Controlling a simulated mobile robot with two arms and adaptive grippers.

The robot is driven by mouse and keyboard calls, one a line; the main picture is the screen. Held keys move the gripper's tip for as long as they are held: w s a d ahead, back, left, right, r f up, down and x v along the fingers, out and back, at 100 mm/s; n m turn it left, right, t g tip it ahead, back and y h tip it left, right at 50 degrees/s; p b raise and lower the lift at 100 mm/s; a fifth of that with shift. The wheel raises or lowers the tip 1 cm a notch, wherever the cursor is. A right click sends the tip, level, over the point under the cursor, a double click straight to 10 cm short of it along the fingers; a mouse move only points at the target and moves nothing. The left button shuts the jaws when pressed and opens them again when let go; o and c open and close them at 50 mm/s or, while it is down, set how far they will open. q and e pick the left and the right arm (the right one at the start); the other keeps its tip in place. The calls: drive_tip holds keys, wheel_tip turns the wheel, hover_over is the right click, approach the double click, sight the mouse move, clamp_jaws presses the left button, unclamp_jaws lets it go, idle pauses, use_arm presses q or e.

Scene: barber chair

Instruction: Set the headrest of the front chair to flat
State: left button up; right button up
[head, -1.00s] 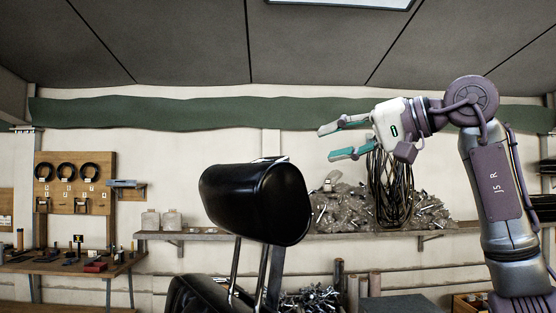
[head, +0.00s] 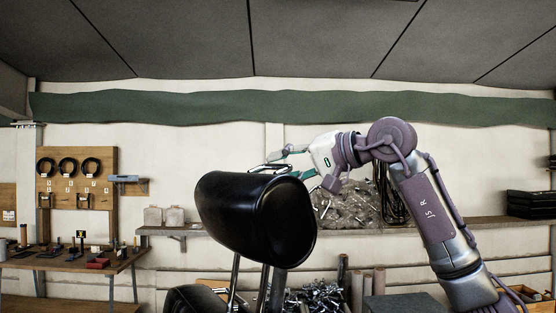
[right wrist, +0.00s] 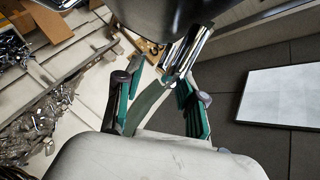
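The front chair's black padded headrest (head: 250,215) stands tilted on chrome posts (head: 234,278) in the head view. A chrome piece (head: 268,168) shows at its top back edge. My right gripper (head: 282,161) is behind and just above that top edge, its lower finger partly hidden by the headrest. In the right wrist view the green fingers of my right gripper (right wrist: 160,88) are apart. A chrome bar (right wrist: 190,48) runs from the dark headrest (right wrist: 160,15) toward the fingertips; I cannot tell whether they touch it. My left gripper is out of view.
A wall shelf (head: 440,226) behind the chair carries bagged scrap (head: 340,205) and hanging dark cables (head: 391,195). A workbench with tools (head: 70,262) stands at the left. A bright ceiling panel (right wrist: 283,97) shows in the right wrist view. Space left of the headrest looks clear.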

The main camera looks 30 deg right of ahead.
drive_tip(key=shift+w+a, duration=0.3)
drive_tip(key=shift+w, duration=0.1)
drive_tip(key=shift+w+a, duration=0.1)
drive_tip(key=shift+a, duration=0.2)
drive_tip(key=shift+d+f, duration=0.1)
drive_tip(key=shift+c, duration=0.2)
drive_tip(key=shift+w, duration=0.1)
drive_tip(key=shift+c, duration=1.3)
clamp_jaws()
